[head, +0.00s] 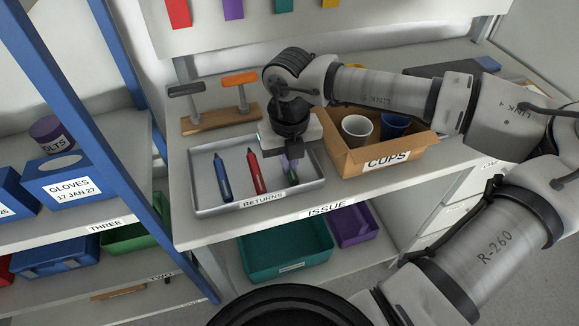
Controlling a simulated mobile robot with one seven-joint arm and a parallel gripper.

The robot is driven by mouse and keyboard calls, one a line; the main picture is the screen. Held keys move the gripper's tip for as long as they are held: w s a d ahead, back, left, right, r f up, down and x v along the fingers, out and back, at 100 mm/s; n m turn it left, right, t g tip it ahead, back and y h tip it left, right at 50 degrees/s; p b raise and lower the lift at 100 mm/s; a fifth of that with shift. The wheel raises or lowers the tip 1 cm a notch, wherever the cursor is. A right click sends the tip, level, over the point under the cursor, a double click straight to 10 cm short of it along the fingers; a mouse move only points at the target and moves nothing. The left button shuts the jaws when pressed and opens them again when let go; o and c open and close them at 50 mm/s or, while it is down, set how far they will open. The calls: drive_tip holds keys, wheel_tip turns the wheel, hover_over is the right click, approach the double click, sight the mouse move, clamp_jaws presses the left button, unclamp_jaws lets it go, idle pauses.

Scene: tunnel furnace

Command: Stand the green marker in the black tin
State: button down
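My gripper (289,160) points down over the right part of the grey tray (203,179) labelled RETURNS. A green marker (292,177) shows just below the gripper, beside or between the fingers. The fingers and hand hide most of it, so I cannot tell whether it is held. A small purple patch shows next to it. A blue marker (222,177) and a red marker (256,172) lie in the tray to the left of the gripper. I cannot make out a black tin in this view.
A cardboard box (352,158) labelled CUPS, with several cups, stands right of the tray. Behind the tray is a wooden stand (222,120) with grey and orange T-handles. A blue upright (105,130) rises at left. Teal (285,252) and purple (353,226) bins sit below.

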wheel_tip(320, 180, up, 12)
drive_tip(key=p, duration=0.5)
